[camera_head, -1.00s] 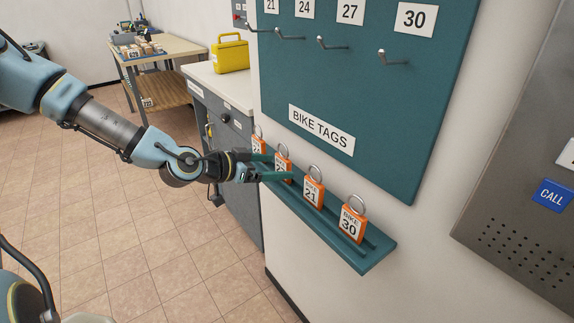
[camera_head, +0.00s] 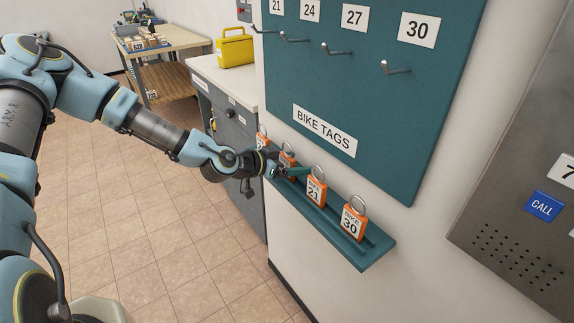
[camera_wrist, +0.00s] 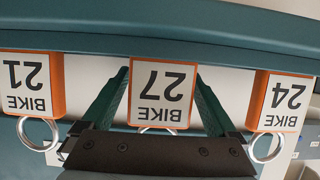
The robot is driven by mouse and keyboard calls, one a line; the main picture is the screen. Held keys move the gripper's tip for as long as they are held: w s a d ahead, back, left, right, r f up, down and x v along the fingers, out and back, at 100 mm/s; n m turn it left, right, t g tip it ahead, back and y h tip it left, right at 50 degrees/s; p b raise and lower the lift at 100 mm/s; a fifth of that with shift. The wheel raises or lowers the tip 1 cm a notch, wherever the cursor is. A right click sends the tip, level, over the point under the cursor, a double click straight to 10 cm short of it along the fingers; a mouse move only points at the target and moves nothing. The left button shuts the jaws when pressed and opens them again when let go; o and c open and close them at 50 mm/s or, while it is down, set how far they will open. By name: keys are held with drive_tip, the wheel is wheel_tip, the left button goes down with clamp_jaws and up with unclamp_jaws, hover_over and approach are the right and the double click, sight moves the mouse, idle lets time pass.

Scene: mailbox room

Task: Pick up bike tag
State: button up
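Orange-edged bike tags with white number faces and metal rings stand in a row on a teal ledge (camera_head: 372,250). Tag 30 (camera_head: 353,220) and tag 21 (camera_head: 316,190) show clearly; tag 27 (camera_head: 287,158) is partly hidden by my gripper (camera_head: 290,172). The far tag (camera_head: 262,141) is 24 in the wrist view. There, upside down, tag 27 (camera_wrist: 162,92) lies between the two teal fingers of my gripper (camera_wrist: 161,95), with a gap on each side. The fingers are open. Tag 21 (camera_wrist: 28,85) and tag 24 (camera_wrist: 282,98) flank them.
A teal board (camera_head: 375,105) with hooks and number labels hangs above the ledge. A metal call panel (camera_head: 515,220) is on the right. A grey cabinet (camera_head: 235,125) with a yellow box (camera_head: 235,50) stands behind my arm. The tiled floor left of the ledge is clear.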

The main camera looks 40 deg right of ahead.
drive_tip(key=c, duration=1.2)
drive_tip(key=shift+o, duration=0.2)
drive_tip(key=shift+r, duration=0.1)
